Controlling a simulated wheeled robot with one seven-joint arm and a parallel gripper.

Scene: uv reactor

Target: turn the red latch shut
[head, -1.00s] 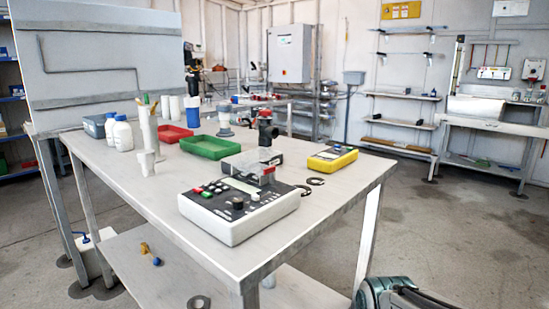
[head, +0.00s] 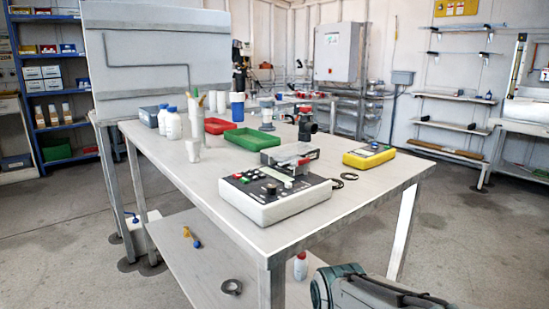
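A small red part (head: 303,161), which may be the red latch, shows on a low dark box with a clear top (head: 288,151) on the workbench. It sits just behind the white control box (head: 284,206) with its black panel and coloured buttons. It is too small to tell how the latch is turned. My gripper is not in view. Only a teal and grey part of my arm shows at the bottom right, in front of the bench.
The bench (head: 235,235) also bears a yellow meter (head: 369,157), a green tray (head: 253,142), a red tray (head: 219,127), white bottles (head: 172,124) and black rings (head: 349,176). Floor is clear to the right.

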